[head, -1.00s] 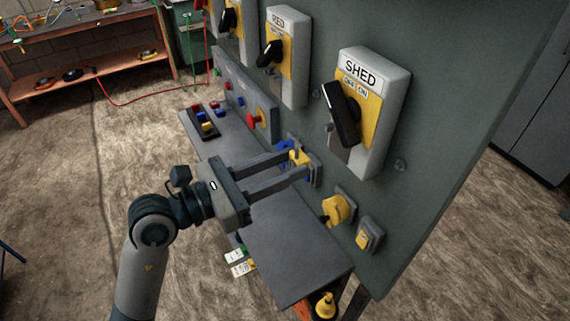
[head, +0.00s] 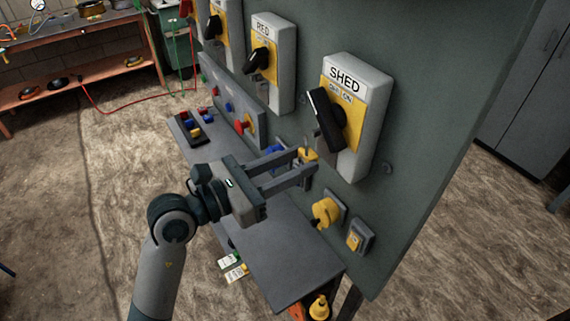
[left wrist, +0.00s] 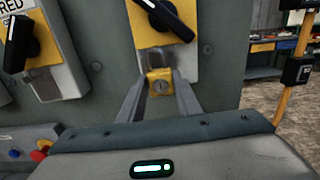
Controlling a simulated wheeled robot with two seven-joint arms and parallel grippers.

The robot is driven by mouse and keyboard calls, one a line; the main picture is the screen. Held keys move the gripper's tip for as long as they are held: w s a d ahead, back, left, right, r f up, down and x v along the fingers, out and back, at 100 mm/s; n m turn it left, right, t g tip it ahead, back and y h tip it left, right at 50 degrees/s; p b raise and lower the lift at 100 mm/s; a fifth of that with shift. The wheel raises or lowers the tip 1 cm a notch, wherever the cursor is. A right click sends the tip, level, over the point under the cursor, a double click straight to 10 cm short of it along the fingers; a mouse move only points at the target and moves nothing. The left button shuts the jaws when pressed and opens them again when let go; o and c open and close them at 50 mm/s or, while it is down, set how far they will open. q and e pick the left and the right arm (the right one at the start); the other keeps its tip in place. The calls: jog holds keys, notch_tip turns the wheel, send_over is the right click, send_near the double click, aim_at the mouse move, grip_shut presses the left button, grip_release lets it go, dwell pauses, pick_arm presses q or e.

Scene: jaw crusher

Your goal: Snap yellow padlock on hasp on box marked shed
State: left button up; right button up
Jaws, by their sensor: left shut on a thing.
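The box marked SHED (head: 376,120) is on the upright grey panel, with a black handle (head: 325,120) over its yellow face. Its grey hasp (head: 319,139) is at the box's lower left. My left gripper (head: 309,160) is shut on the yellow padlock (head: 308,153), just below and left of the hasp. In the left wrist view the padlock (left wrist: 160,84) sits between the fingertips, keyhole facing the camera. A grey loop or tab (left wrist: 153,58) shows right above it; I cannot tell whether the shackle passes through the hasp. My right gripper is not in view.
The box marked RED (head: 287,65) stands left of SHED. A blue item (head: 274,152) is behind my fingers. A yellow knob (head: 324,212) and a small yellow switch (head: 355,240) are lower on the panel. The grey shelf (head: 290,265) below has bare room.

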pick_arm(q)
jog(key=shift+w+d, duration=0.3)
jog(key=shift+d, duration=0.1)
jog(key=shift+p+x, duration=0.65)
jog(key=shift+x, duration=0.55)
dwell(2.6)
jog(key=o, duration=1.2)
jog(key=shift+s+a, duration=0.1)
jog(key=v, duration=0.8)
jog(key=shift+s+a, duration=0.2)
jog(key=shift+a, duration=0.1)
dwell(0.5)
jog(key=shift+r, duration=0.1)
dwell(0.4)
